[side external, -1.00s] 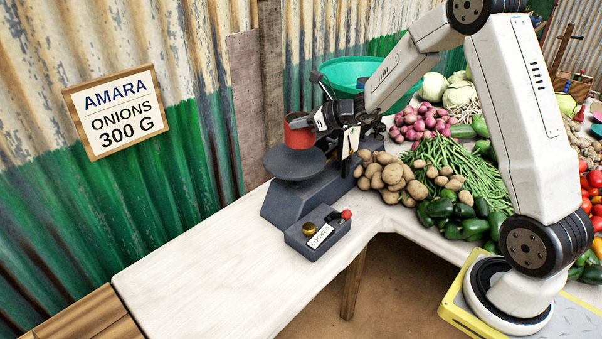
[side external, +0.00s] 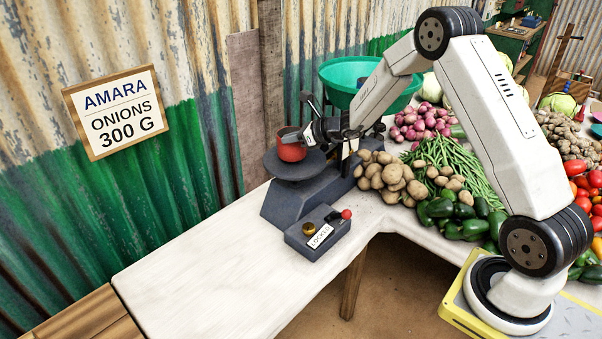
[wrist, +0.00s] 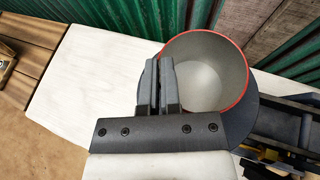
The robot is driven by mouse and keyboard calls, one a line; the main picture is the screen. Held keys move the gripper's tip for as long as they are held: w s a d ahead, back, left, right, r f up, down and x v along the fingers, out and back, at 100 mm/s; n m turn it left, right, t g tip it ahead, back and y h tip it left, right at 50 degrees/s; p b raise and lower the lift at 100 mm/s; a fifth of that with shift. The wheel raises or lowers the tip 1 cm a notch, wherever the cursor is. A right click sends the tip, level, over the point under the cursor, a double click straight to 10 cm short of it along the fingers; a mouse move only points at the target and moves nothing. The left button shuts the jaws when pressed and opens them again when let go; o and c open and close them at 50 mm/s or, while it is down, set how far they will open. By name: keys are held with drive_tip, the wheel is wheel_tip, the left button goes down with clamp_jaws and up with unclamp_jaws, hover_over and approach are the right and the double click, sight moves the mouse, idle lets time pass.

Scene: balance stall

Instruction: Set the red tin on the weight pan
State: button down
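The red tin (side external: 292,151) is upright over the dark weight pan (side external: 277,170) of the scale, its base on the pan or very close to it. The wrist view shows its open top and pale, empty inside (wrist: 205,85). My gripper (wrist: 160,82) has its fingers close together at the tin's rim, seemingly one on each side of the wall. The pan's edge (wrist: 241,122) shows below the tin in the wrist view. Contact between tin and pan is hidden.
The grey scale body (side external: 300,202) bears a green bowl (side external: 340,82) at its far end. A control box (side external: 318,233) reading LOCKED stands in front. Potatoes (side external: 386,175) and other vegetables lie to the right. The white tabletop (side external: 200,280) is clear at front left.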

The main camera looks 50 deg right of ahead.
drive_tip(key=shift+f, duration=0.8)
drive_tip(key=shift+f, duration=0.1)
drive_tip(key=c, duration=0.8)
unclamp_jaws()
drive_tip(key=shift+v, duration=0.85)
drive_tip(key=v, duration=1)
drive_tip(key=shift+s, duration=0.15)
